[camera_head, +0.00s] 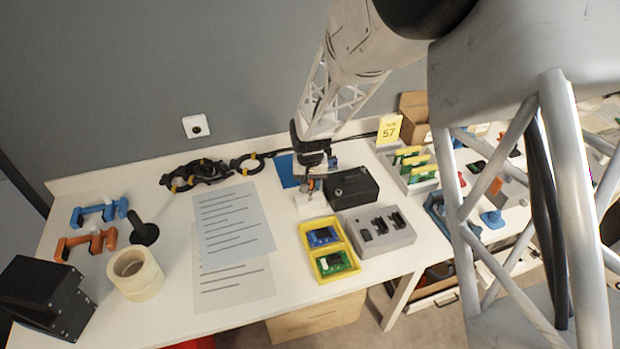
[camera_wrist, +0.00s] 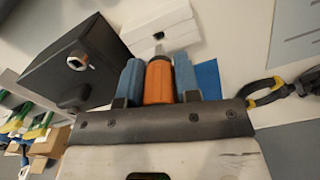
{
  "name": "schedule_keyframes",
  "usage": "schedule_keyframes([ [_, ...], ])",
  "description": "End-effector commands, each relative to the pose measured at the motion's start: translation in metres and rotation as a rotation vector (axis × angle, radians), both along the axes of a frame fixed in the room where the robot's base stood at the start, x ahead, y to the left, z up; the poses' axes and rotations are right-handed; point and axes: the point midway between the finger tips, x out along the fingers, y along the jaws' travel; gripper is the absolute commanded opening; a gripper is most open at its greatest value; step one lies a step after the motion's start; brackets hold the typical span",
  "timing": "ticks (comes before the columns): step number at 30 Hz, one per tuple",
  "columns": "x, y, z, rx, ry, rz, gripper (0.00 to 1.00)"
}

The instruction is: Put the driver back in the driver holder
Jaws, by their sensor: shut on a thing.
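The driver has an orange handle, seen in the wrist view (camera_wrist: 159,82), with a short metal shaft pointing away from my gripper. My gripper (camera_wrist: 158,75) is shut on the handle between its two blue fingertips. In the head view, my gripper (camera_head: 314,166) is over the back of the table, beside the black box, and a bit of the orange driver (camera_head: 311,185) shows below it. A white block (camera_head: 309,206), possibly the driver holder, stands just below the driver; it also shows in the wrist view (camera_wrist: 160,25). I cannot tell whether the shaft touches it.
A black box (camera_head: 352,188) stands close at the right, a blue sheet (camera_head: 285,171) at the left. A yellow tray (camera_head: 335,246) and a grey slotted block (camera_head: 386,244) are in front. Black-and-yellow-handled tools (camera_head: 196,175) lie behind papers (camera_head: 236,285).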

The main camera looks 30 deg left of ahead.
Motion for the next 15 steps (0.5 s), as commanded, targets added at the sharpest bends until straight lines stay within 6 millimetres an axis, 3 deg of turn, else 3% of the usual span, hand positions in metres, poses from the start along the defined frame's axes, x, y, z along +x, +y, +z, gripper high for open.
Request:
schedule_keyframes([
  [15,0.0002,0.0001,-0.0049,0.001,-0.001,0.000,0.04],
])
